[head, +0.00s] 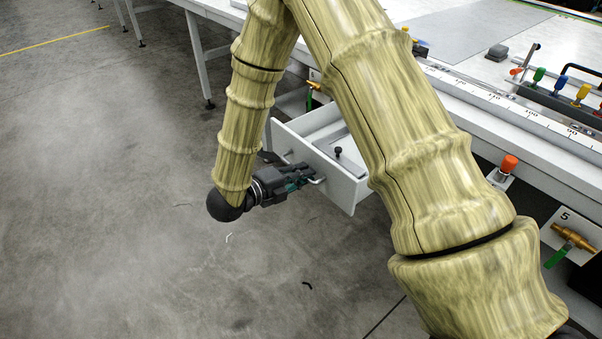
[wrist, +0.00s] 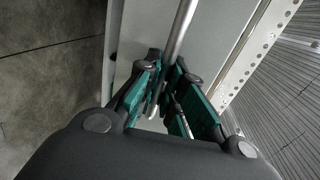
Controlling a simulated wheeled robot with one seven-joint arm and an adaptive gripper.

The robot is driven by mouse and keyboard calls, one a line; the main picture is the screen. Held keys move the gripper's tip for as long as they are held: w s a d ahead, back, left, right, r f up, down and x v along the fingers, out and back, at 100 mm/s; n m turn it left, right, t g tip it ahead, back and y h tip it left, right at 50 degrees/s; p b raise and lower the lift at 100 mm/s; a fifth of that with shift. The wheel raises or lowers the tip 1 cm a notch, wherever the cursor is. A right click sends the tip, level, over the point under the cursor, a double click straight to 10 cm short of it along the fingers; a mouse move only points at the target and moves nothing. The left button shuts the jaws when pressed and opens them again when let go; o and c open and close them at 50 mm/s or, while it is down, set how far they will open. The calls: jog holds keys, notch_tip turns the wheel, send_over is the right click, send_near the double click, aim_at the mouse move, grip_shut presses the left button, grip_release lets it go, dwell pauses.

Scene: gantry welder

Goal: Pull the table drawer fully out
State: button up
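The white table drawer (head: 346,194) stands out from under the table in the head view, with its open inside partly showing. Its front panel fills the middle of the wrist view (wrist: 215,40). The metal bar handle (wrist: 181,28) runs between the teal-padded fingers of my gripper (wrist: 168,75). The fingers lie close on both sides of the bar and look shut on it. In the head view my gripper (head: 306,178) is at the front panel. My arm hides part of the drawer's right side and the table edge above it.
A small black knob (head: 338,152) shows in the drawer. The long table (head: 545,160) carries a ruler strip and several coloured handles. A valve with an orange knob (head: 509,164) and a brass valve (head: 575,237) are on its front. Grey floor (head: 110,200) at left is clear.

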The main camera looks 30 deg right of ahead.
jog(key=o, duration=0.5)
jog(key=v, duration=1.2)
jog(key=shift+w+a, duration=0.1)
